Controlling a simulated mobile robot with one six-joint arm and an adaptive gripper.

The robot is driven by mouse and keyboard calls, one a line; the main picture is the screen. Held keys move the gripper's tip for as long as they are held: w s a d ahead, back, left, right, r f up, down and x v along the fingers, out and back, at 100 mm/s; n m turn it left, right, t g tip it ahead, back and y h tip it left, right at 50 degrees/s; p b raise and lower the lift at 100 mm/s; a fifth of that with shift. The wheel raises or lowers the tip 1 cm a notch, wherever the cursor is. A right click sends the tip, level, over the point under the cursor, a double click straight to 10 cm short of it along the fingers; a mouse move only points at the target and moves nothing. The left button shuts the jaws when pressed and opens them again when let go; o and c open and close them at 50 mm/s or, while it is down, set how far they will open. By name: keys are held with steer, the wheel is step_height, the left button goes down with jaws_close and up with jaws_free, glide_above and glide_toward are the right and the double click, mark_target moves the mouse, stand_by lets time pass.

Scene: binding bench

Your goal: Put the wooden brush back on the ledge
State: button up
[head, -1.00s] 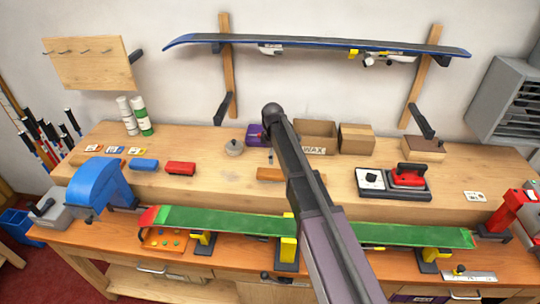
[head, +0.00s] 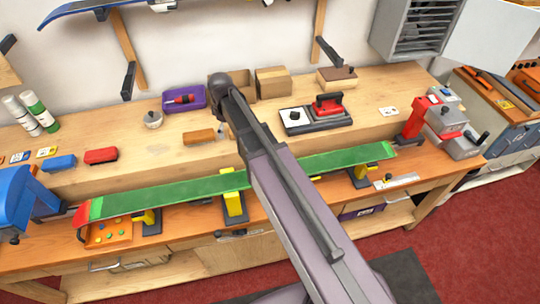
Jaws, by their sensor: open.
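An orange-brown wooden block (head: 199,136), which looks like the wooden brush, lies on the raised wooden ledge (head: 130,135) at the back of the bench, near its front edge. No bristles can be made out on it. A brown-topped block with a cream lower part and dark knob (head: 337,79) stands farther back on the right; I cannot tell whether it is a brush too. My arm crosses the middle, with its dark joint just right of the orange-brown block. My gripper is not visible.
A green ski (head: 170,195) lies across yellow-topped supports in front of the ledge. A purple tray (head: 184,98), cardboard boxes (head: 273,81) and a red iron (head: 328,106) stand on the ledge. A red clamp (head: 412,119) is at right. The ledge's left middle is fairly clear.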

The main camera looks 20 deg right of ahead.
steer(key=s+d+m, duration=1)
steer(key=s+d, duration=0.1)
steer(key=s, duration=0.5)
steer(key=shift+f, duration=0.1)
stand_by(0.4)
